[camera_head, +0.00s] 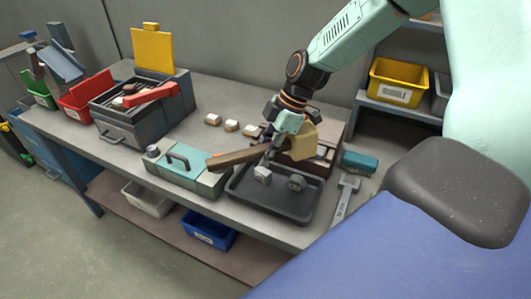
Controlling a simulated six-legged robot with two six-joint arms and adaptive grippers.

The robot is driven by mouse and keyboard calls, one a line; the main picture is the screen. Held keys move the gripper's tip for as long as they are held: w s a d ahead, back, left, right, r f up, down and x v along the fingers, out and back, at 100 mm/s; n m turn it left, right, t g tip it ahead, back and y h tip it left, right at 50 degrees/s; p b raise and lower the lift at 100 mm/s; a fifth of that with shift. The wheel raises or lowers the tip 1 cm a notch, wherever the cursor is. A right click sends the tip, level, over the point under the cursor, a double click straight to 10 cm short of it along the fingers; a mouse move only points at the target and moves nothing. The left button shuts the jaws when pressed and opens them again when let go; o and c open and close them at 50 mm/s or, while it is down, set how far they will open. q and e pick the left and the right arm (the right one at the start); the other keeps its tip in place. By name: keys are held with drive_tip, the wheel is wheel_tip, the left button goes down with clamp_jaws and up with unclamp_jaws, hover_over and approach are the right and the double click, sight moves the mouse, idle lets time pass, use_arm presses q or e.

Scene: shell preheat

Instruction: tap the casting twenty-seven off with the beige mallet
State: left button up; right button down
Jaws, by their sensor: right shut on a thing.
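My right gripper (272,150) is shut on the beige mallet above the dark tray. The mallet's beige head (303,142) is to the right of the jaws, and its brown handle (236,156) points left over the teal-lidded box. A light grey casting (262,174) and a darker grey casting (296,182) are at the dark tray (268,208), below the gripper. No number can be read on either, so I cannot tell which is twenty-seven. My left gripper is not in view.
A teal-lidded box (185,178) stands left of the tray. Several pale-topped blocks (213,119) line the bench behind. A grey oven-like box (128,128) with a raised yellow panel (153,50) is farther left. A grey tool (345,196) lies right of the tray.

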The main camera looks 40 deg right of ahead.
wheel_tip(320, 180, up, 7)
drive_tip(key=p, duration=0.5)
drive_tip(key=shift+r+p, duration=0.3)
drive_tip(key=shift+r, duration=0.1)
drive_tip(key=shift+f, duration=0.1)
drive_tip(key=shift+f, duration=0.1)
